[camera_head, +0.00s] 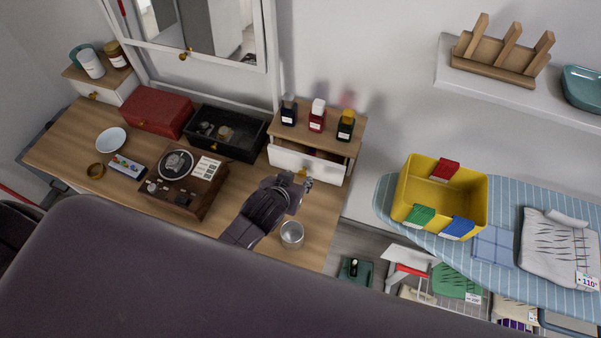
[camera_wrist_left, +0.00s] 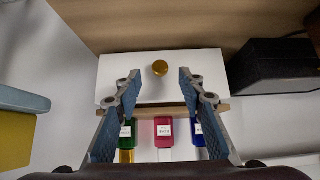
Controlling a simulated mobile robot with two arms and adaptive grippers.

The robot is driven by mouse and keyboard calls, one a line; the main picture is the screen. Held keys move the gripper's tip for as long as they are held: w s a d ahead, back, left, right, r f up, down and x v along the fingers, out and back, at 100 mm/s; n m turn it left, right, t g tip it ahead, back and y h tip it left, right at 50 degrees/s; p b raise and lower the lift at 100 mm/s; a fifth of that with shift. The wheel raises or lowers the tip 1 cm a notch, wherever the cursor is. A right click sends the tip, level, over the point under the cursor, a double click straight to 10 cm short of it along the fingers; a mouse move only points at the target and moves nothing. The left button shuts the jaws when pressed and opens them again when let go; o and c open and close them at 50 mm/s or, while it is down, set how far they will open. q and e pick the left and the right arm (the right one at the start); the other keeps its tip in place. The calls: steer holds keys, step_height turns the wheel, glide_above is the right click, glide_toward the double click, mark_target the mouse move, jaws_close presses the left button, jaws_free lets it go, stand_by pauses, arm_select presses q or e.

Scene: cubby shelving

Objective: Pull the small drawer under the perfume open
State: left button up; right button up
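The small drawer (camera_head: 322,167) has a white front and a gold knob, under a wooden top bearing several perfume bottles (camera_head: 317,116). In the head view a dark gap shows behind its front, so it stands partly open. My left gripper (camera_head: 300,182) is just in front of it near the knob. In the left wrist view, the drawer front (camera_wrist_left: 200,62) and knob (camera_wrist_left: 160,68) appear upside down. The two fingers (camera_wrist_left: 159,78) are apart, one on each side of the knob, with nothing visibly gripped. My right gripper is not in view.
A black box (camera_head: 225,133) stands left of the drawer unit, with a red box (camera_head: 158,112) farther left. A record player (camera_head: 187,181) and a metal cup (camera_head: 291,234) are on the desk. A yellow bin (camera_head: 408,190) sits on the ironing board at right.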

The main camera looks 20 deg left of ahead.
mark_target(302, 174)
arm_select(q)
steer(key=shift+x, duration=2.15)
steer(key=shift+w, duration=0.1)
steer(key=shift+c, duration=0.7)
jaws_close()
